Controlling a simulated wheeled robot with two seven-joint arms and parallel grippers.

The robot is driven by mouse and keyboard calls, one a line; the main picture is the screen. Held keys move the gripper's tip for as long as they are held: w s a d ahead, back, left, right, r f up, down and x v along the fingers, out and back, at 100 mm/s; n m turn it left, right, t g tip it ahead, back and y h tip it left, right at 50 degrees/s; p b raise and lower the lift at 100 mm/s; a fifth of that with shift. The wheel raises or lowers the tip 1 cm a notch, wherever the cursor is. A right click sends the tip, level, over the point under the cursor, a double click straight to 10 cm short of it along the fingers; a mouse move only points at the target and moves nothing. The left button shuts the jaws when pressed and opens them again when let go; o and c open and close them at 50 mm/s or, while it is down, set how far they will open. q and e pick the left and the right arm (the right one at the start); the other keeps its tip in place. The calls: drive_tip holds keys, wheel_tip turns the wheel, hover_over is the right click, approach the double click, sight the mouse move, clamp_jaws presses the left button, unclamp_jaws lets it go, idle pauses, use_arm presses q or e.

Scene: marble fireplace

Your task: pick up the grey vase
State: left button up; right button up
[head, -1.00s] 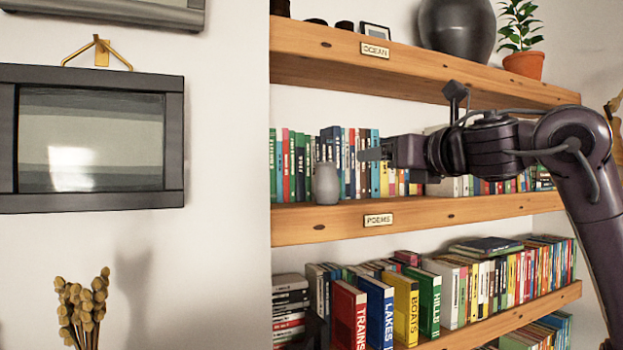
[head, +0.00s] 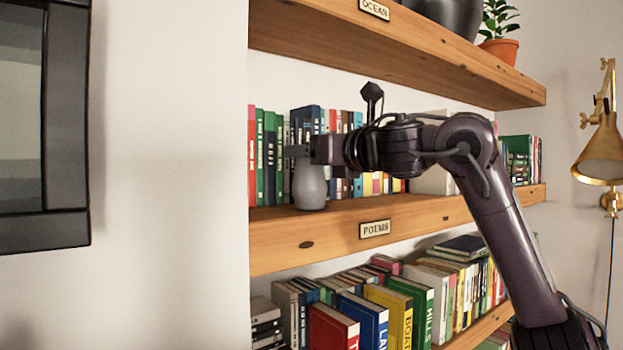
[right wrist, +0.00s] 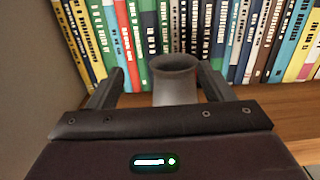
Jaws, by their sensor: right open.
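The small grey vase (head: 310,188) stands upright on the middle shelf (head: 330,222), above the POEMS label and in front of the books. My right gripper (head: 297,151) is at the vase's top in the head view. In the right wrist view, the grey vase (right wrist: 174,90) stands between the two fingers of my right gripper (right wrist: 161,72), which are apart on either side of its neck. The vase looks nearer the right finger, and the gripper's body hides its lower part. My left gripper is in neither view.
Books (head: 266,160) line the shelf close behind the vase. The top shelf (head: 400,52) overhangs my right arm and holds a large dark vase (head: 447,15) and a potted plant (head: 500,42). More books (head: 368,318) stand below. A brass lamp (head: 600,155) is at the right.

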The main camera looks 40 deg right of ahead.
drive_tip(key=w, duration=0.1)
drive_tip(key=w+d+p, duration=0.1)
drive_tip(key=w, duration=0.2)
drive_tip(key=shift+w+d+f, duration=0.1)
drive_tip(key=shift+d+f, duration=0.05)
drive_tip(key=shift+d, duration=0.2)
drive_tip(key=shift+w+d+f+p, duration=0.2)
drive_tip(key=shift+w+d+p, duration=0.15)
drive_tip(key=shift+w+d, duration=0.25)
drive_tip(key=shift+a, duration=0.1)
drive_tip(key=shift+s+a+r, duration=0.15)
drive_tip(key=shift+s+a, duration=0.05)
drive_tip(key=shift+a, duration=0.1)
drive_tip(key=c, duration=0.4)
drive_tip(key=shift+c, duration=2.5)
drive_tip(key=c, duration=0.5)
drive_tip(key=shift+c, duration=1)
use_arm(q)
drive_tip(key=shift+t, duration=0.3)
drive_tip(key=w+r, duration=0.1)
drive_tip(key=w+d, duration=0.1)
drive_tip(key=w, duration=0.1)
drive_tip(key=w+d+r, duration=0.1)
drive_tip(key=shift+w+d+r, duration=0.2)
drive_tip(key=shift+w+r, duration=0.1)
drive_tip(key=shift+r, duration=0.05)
use_arm(e)
clamp_jaws()
